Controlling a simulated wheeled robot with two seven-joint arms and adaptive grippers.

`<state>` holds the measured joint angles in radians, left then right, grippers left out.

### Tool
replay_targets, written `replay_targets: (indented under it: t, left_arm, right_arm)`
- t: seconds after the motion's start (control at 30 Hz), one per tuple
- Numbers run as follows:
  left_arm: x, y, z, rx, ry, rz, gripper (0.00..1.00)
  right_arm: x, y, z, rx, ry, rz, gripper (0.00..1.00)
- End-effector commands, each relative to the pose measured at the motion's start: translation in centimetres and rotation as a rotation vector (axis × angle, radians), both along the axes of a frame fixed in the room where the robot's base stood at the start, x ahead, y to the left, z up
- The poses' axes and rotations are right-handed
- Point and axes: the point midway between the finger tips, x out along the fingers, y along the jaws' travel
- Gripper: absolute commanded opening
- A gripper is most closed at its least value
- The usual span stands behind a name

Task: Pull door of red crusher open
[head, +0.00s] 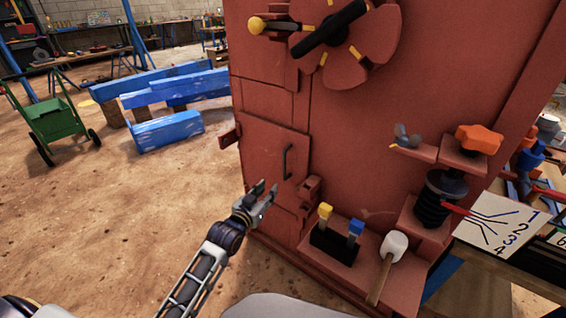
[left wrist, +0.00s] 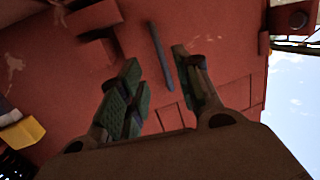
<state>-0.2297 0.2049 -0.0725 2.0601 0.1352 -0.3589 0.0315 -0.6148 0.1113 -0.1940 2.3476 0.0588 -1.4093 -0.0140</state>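The red crusher (head: 440,85) fills the middle and right of the head view. Its small red door (head: 262,160) is at the lower left of its front and looks closed. A dark upright bar handle (head: 288,161) is on the door. My left gripper (head: 266,188) is in front of the door, a little below and left of the handle. In the left wrist view the gripper (left wrist: 155,85) is open, and the dark handle (left wrist: 161,56) shows between its fingers, beyond them. I see no contact with the handle. My right gripper is not in view.
A red ledge (head: 385,285) holds a black block with yellow and blue tabs (head: 333,244) and a white-headed mallet (head: 392,246). Blue beams (head: 170,130) and a green cart (head: 52,118) stand at the left. The dirt floor (head: 130,200) left of the crusher is clear.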

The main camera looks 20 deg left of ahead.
Motion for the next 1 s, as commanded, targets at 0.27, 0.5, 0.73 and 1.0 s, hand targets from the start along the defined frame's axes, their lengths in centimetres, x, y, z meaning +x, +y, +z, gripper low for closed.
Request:
replay_targets:
  t: [0.27,0.5,0.73,1.0]
  left_arm:
    - [0.1,-0.2,2.5,-0.032,-0.109,-0.005,0.33]
    - [0.1,-0.2,2.7,-0.038,-0.119,-0.006,0.33]
    - [0.2,-0.2,2.7,-0.037,-0.118,-0.006,0.33]
    - [1.1,-0.3,2.6,-0.037,-0.118,-0.006,0.33]
  right_arm:
    - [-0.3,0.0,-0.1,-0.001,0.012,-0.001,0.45]
    - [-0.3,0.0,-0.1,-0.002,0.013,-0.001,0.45]
    - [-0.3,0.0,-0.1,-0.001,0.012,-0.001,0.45]
    - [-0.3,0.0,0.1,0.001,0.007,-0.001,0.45]
